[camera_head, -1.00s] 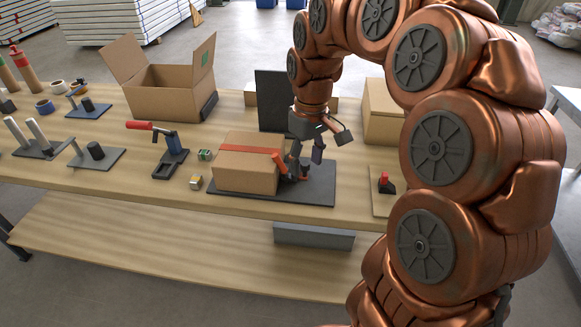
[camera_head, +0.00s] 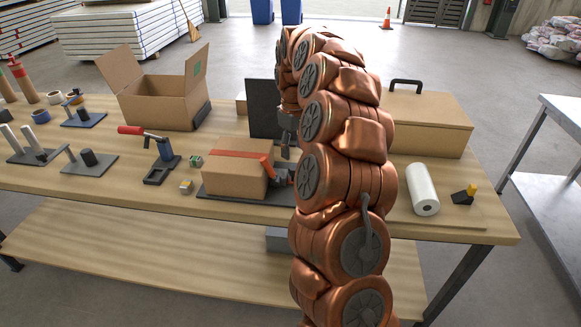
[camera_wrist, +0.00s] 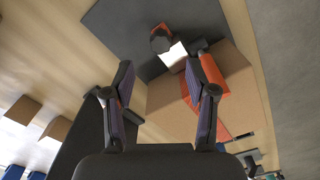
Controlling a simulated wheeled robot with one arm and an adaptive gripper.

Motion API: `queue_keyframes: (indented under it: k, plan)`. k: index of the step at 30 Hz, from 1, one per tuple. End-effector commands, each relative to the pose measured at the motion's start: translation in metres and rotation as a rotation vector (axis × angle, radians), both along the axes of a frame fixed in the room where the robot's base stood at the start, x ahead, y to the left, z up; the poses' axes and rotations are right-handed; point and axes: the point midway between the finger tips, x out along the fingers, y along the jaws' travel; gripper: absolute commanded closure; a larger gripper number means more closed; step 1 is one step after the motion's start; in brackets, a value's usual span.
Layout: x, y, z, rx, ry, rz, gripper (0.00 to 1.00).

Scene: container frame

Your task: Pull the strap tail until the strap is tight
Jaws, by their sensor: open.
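A brown carton (camera_head: 232,178) sits on a dark plate (camera_head: 215,193) on the bench, with an orange-red strap (camera_head: 238,154) across its top. An orange-and-dark buckle (camera_head: 267,168) stands at the carton's right end. In the wrist view, the carton (camera_wrist: 170,112), the strap (camera_wrist: 224,134) and the buckle's orange part (camera_wrist: 161,31) lie below my gripper (camera_wrist: 163,78). Its fingers are apart, with nothing seen held between them. The right finger overlaps the strap in the picture; I cannot tell the gap. My arm hides most of the gripper in the head view. I cannot make out the strap tail.
A black upright panel (camera_head: 262,108) stands behind the carton. A red-handled clamp (camera_head: 160,158) and small blocks lie to its left, near an open box (camera_head: 165,98). A white roll (camera_head: 423,189) and a closed box (camera_head: 425,122) are to the right of my arm.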

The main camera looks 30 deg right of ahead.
Motion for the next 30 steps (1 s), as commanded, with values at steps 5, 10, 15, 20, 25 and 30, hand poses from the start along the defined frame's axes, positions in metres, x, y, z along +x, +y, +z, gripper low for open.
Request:
queue_keyframes:
  k: [5, 10, 15, 20, 25, 30]
  plan:
    - [0.0, 0.0, -0.014, 0.002, 0.001, 0.0, 0.43]
    - [-0.001, 0.002, -0.038, 0.004, 0.005, 0.001, 0.43]
    - [0.0, 0.002, -0.061, 0.002, 0.004, 0.002, 0.43]
    - [-0.001, 0.002, -0.073, 0.002, 0.004, 0.003, 0.43]
    - [0.0, 0.002, -0.074, 0.002, 0.001, 0.003, 0.43]
    - [0.0, 0.002, -0.074, 0.001, 0.0, 0.003, 0.55]
